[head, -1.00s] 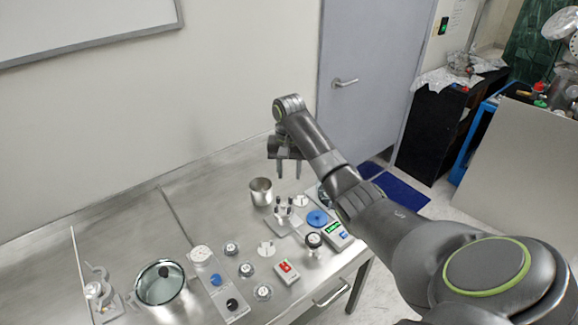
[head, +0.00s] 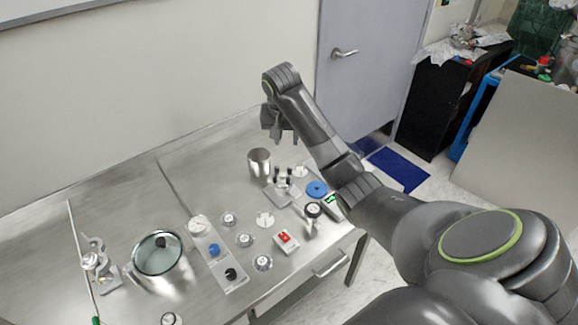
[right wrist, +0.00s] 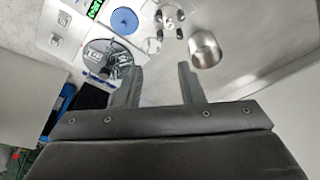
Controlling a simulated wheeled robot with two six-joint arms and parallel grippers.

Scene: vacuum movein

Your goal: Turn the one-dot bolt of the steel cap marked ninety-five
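Several small steel caps with round pale labels stand on the steel table: one behind (head: 229,219), one in the middle (head: 245,240), one in front (head: 263,262). Another cap (head: 171,318) is cut by the bottom edge in the head view. Their numbers and bolt dots are too small to read. My right gripper (head: 277,136) is raised above the back of the table, behind the steel cup (head: 259,165) in the picture. In the right wrist view its two fingers (right wrist: 158,88) are apart with nothing between them. My left gripper is not in view.
A lidded pot (head: 157,253), a gauge panel with knobs (head: 214,250), a red-switch box (head: 286,240), a pegged stand (head: 283,188) and a blue disc (head: 317,189) stand on the table (head: 120,200). The back left of the table is clear.

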